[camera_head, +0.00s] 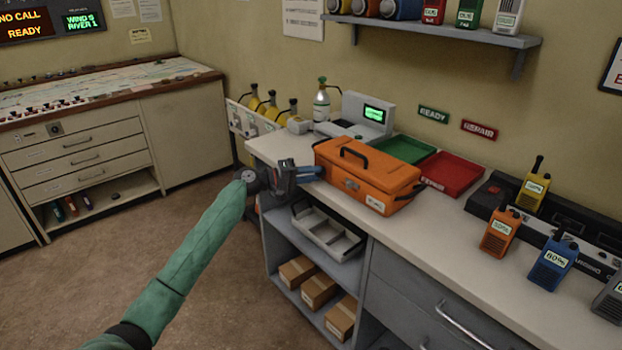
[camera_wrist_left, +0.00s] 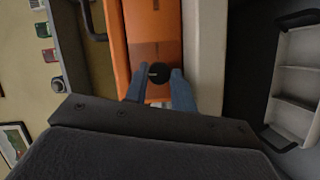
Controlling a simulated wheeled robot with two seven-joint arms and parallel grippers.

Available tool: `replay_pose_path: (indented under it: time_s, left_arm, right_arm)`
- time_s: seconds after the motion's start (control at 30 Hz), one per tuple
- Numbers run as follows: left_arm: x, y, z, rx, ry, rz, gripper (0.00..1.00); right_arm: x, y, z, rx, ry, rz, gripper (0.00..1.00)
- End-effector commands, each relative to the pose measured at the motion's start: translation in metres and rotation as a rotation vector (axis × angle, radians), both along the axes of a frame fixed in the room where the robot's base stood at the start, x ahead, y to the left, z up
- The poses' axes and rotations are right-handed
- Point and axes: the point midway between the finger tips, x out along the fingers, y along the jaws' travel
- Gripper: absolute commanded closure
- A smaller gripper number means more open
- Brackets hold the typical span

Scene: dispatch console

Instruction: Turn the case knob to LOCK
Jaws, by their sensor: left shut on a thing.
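The orange case (camera_head: 372,172) sits closed on the white counter, with a dark handle on its lid and a latch on its front. It also shows in the left wrist view (camera_wrist_left: 152,28). The black round case knob (camera_wrist_left: 157,72) is on the end face of the case, with a small pale mark. My left gripper (camera_head: 316,172) is at the left end of the case, its blue fingers on both sides of the knob and shut on it. The knob is hidden in the head view. No LOCK lettering is readable. My right gripper is not in view.
A green tray (camera_head: 405,149) and a red tray (camera_head: 453,174) lie behind the case. Several radios stand at the right, including an orange one (camera_head: 500,234). A grey divided tray (camera_head: 327,233) sits on the shelf below. A small terminal (camera_head: 364,117) stands behind.

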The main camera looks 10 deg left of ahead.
Motion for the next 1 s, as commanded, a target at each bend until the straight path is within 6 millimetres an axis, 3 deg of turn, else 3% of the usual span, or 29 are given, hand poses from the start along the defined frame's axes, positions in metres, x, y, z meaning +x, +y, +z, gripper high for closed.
replay_pose_path:
  time_s: [0.77, 0.8, 0.9, 1.0]
  left_arm:
    - [0.0001, 0.0003, -0.0011, -0.087, 0.063, 0.001, 0.97]
    - [0.0001, 0.0002, -0.0011, -0.087, 0.063, 0.001, 0.71]
    - [0.0002, 0.0002, -0.0012, -0.087, 0.063, 0.001, 0.53]
    - [0.0001, 0.0002, -0.0018, -0.087, 0.064, 0.001, 0.53]
  right_arm:
    - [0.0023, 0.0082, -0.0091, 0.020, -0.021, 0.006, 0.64]
    - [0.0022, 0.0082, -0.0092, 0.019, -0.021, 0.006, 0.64]
    - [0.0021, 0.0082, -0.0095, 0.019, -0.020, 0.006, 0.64]
    - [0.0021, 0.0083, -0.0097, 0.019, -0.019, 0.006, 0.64]
